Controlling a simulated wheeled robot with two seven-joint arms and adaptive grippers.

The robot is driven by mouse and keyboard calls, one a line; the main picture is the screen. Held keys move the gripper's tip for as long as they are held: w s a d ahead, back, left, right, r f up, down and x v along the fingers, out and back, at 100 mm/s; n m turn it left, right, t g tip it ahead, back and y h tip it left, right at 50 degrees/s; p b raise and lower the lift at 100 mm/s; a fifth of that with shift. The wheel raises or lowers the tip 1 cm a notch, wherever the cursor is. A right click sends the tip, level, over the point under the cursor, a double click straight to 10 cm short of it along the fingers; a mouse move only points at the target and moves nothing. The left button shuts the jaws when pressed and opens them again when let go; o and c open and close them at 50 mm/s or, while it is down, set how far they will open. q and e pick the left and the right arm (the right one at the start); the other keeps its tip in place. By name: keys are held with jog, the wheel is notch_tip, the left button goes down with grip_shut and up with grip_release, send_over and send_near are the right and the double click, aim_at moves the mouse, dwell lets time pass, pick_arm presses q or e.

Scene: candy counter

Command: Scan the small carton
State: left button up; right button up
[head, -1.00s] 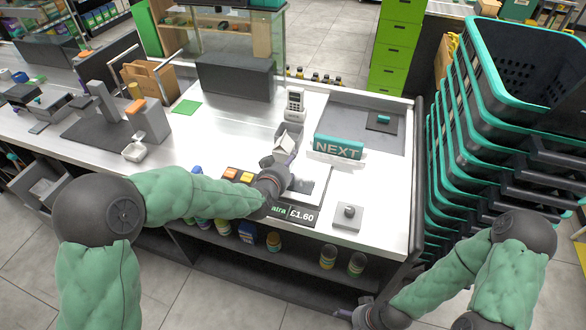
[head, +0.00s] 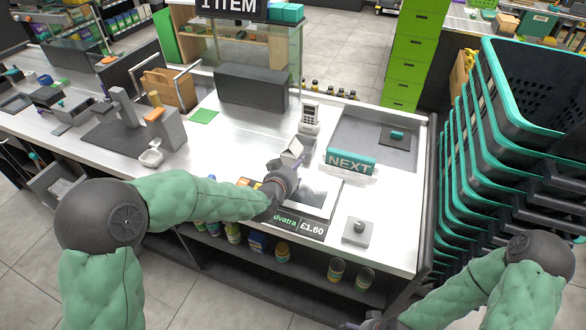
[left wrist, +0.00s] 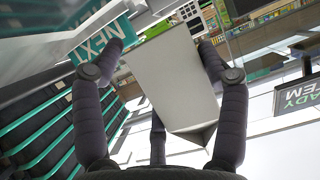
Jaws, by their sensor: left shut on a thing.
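The small carton, pale grey-white, shows in the head view (head: 291,149) above the counter and fills the middle of the left wrist view (left wrist: 172,82). My left gripper (head: 293,163) is shut on it; in the left wrist view its dark fingers (left wrist: 162,70) stand on both sides of the carton. The carton is tilted and held just behind the scanner plate (head: 316,192), whose left part my wrist hides. A price display (head: 300,227) at the plate's front reads £1.60. My right gripper (head: 370,325) is cut off at the bottom edge, so its fingers cannot be judged.
A teal NEXT bar (head: 350,162) lies right of the carton. A card terminal (head: 309,118) stands behind it. A grey block with a knob (head: 358,232) sits at the front right. Stacked baskets (head: 470,170) stand beyond the counter's right edge. The white counter left of the terminal is mostly clear.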

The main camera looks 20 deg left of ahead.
aim_at(293, 150)
pick_arm(q)
notch_tip(293, 150, up, 10)
jog(key=p, duration=0.7)
jog(key=shift+f, duration=0.25)
